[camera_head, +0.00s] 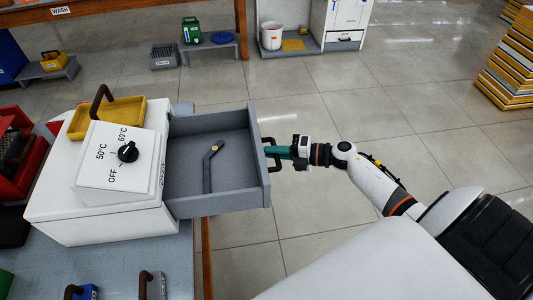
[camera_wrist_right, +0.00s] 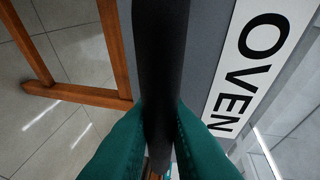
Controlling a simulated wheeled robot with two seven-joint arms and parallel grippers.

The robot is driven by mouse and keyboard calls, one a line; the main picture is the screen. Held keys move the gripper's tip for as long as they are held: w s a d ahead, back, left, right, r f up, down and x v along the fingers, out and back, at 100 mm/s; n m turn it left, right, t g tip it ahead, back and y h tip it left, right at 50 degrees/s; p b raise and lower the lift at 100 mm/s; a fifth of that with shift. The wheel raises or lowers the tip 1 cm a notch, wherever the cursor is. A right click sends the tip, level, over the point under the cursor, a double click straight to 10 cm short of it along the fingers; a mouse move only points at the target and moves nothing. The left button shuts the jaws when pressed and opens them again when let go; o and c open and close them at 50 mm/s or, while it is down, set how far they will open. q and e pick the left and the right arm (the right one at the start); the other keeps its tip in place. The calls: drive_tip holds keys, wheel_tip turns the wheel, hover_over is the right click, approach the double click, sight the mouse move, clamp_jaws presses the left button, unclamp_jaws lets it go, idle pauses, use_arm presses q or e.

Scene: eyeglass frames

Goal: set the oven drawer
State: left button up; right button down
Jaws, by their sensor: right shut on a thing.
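The white oven (camera_head: 100,211) stands on the table at the left, with a sloped panel marked 50°C, 60°C and OFF and a black knob (camera_head: 128,151). Its grey drawer (camera_head: 190,205) is pulled out to the right. A dark bent piece with a yellow dot (camera_head: 208,168) lies inside the drawer. My right gripper (camera_head: 270,152) is at the drawer's front, shut on the black drawer handle (camera_wrist_right: 160,60). In the right wrist view the green fingers press on both sides of the handle, beside an OVEN label (camera_wrist_right: 248,65). My left gripper is not in view.
A yellow tray (camera_head: 137,112) with a brown handle sits on the oven. Red bins (camera_head: 32,175) stand at the far left. Small handled items (camera_head: 150,285) are on the table in front. Tiled floor (camera_head: 400,120) is clear to the right.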

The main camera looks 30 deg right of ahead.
idle(0.3)
drive_tip(key=c, duration=1.4)
unclamp_jaws()
drive_tip(key=b+v, duration=0.1)
drive_tip(key=v, duration=1.1)
drive_tip(key=shift+b, duration=0.35)
drive_tip(key=shift+d, duration=0.1)
